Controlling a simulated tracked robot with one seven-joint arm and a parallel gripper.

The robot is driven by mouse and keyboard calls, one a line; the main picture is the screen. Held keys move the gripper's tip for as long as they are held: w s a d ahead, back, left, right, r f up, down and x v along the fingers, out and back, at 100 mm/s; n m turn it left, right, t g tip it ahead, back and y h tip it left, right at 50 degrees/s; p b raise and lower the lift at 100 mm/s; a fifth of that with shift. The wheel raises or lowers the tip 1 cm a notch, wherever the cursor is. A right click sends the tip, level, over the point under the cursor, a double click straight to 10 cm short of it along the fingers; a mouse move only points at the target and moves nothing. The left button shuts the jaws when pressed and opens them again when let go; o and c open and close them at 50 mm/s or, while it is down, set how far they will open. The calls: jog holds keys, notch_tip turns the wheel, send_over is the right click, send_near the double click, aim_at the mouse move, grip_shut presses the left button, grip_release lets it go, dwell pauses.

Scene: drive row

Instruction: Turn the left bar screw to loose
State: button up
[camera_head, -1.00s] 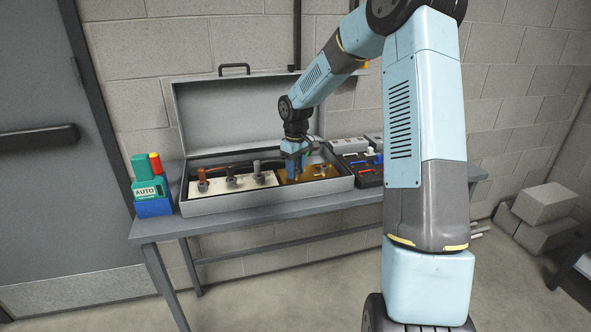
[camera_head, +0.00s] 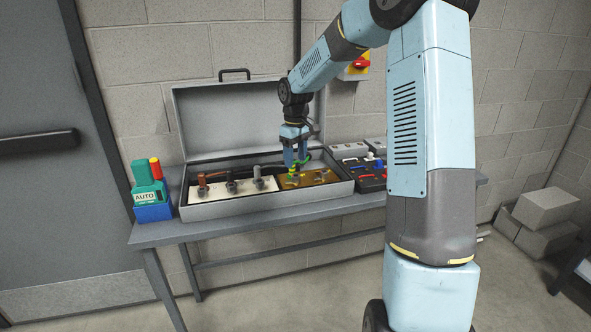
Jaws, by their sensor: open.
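An open grey box (camera_head: 270,203) stands on the bench. In its right part lies a brass-coloured bar (camera_head: 318,179) with small screws on top. The left bar screw (camera_head: 293,179) shows low on the bar, just under my gripper; its turn position is too small to tell. My gripper (camera_head: 296,166) points down above the left part of the bar, open. A green-and-yellow wire (camera_head: 304,160) runs close by the fingers; I cannot tell whether they touch it.
A white panel (camera_head: 215,196) with several posts and a brown piece fills the box's left part. The raised lid (camera_head: 225,120) stands behind. A green and blue AUTO device (camera_head: 150,190) is left; a dark tool tray (camera_head: 370,182) is right. A red-yellow switch (camera_head: 358,66) is on the wall.

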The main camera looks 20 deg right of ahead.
aim_at(296, 179)
notch_tip(296, 179, up, 7)
dwell(0.3)
jog(key=shift+r, duration=0.15)
jog(key=s+a+r+m+t+h, duration=0.1)
jog(key=s+r+m, duration=0.1)
jog(key=s+r, duration=0.5)
jog(key=s+a+r+m+t, duration=0.1)
jog(key=s+r, duration=0.2)
jog(key=s, duration=0.8)
jog(key=s+d+f+m+t+y, duration=0.1)
jog(key=s+d+m+t, duration=0.1)
jog(key=s, duration=1.7)
jog(key=shift+s+m+t, duration=0.3)
jog(key=shift+m+t, duration=0.5)
